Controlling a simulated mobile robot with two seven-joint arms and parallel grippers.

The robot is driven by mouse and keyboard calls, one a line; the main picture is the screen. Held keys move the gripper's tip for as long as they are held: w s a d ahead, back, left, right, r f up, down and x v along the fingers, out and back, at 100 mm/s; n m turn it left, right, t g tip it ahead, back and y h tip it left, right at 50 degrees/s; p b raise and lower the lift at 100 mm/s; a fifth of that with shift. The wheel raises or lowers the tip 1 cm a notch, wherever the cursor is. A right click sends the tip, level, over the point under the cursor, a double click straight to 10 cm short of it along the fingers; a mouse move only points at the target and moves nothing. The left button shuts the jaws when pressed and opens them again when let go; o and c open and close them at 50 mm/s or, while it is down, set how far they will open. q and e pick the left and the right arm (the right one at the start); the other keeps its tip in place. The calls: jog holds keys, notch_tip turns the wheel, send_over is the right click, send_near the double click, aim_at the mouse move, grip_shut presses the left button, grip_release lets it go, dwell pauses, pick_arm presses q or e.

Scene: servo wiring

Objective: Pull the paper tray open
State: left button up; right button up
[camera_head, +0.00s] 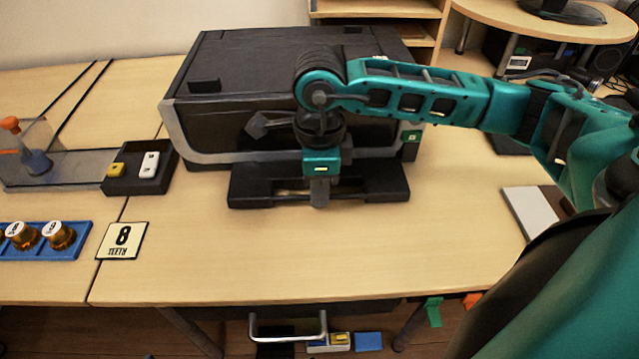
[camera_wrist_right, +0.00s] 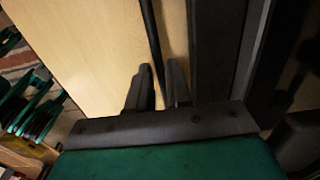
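The paper tray (camera_head: 381,188) is a low black tray at the foot of the black printer (camera_head: 215,125), sticking out over the wooden desk. My right gripper (camera_head: 320,196) reaches down at the middle of the tray's front. In the right wrist view my right gripper's two fingers (camera_wrist_right: 160,88) stand close together, with the tray's thin dark front edge (camera_wrist_right: 149,28) between them. They look shut on it. The gripper and wrist hide the middle of the tray and part of the printer's front. My left gripper is not in view.
The desk (camera_head: 290,255) is clear in front of the tray. A white-topped item (camera_head: 530,212) lies at the right.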

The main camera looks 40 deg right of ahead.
grip_shut()
dwell(1.0)
